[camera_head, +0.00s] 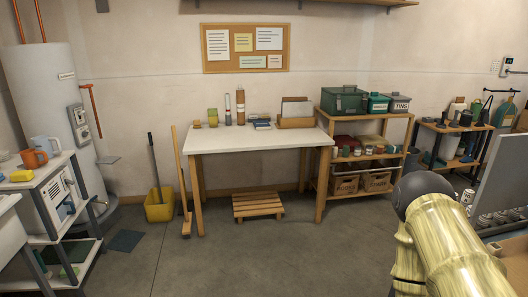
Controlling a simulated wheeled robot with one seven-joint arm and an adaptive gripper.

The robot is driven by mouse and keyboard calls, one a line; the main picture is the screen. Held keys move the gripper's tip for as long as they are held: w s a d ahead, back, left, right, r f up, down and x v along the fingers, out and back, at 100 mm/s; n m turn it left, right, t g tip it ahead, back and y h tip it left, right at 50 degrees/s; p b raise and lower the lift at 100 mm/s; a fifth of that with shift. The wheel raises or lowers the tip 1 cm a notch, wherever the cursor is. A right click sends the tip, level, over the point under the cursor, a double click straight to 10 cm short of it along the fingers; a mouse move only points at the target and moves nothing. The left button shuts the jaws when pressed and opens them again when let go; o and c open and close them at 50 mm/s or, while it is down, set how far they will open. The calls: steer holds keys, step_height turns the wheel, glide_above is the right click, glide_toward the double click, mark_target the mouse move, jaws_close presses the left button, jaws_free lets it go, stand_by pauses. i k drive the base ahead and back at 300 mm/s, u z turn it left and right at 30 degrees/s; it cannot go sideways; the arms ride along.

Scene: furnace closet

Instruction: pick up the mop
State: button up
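A yellow bucket (159,206) stands on the floor left of the white-topped table, with a long dark handle (154,165) rising out of it; that tool's head is hidden in the bucket. Beside it, a tool with a long light wooden handle (179,170) stands upright near the table's left legs. Its head, low at the floor, is small and unclear. Either could be the mop; I cannot tell which. My arm shows at the lower right, well away from both. My gripper is not in view.
The white-topped table (220,142) holds bottles and a file box. A slatted wooden step (257,205) sits beneath it. A grey cart (30,222) stands at left, before a white tank (42,85). A wooden shelf (364,172) is right of the table. The middle floor (240,260) is clear.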

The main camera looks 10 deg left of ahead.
mark_target(150, 140)
steer(key=u, duration=0.15)
steer(key=i, duration=1.65)
steer(key=u, duration=0.75)
steer(key=i, duration=1.6)
steer(key=u, duration=0.65)
steer(key=i, duration=0.7)
steer(key=u, duration=0.15)
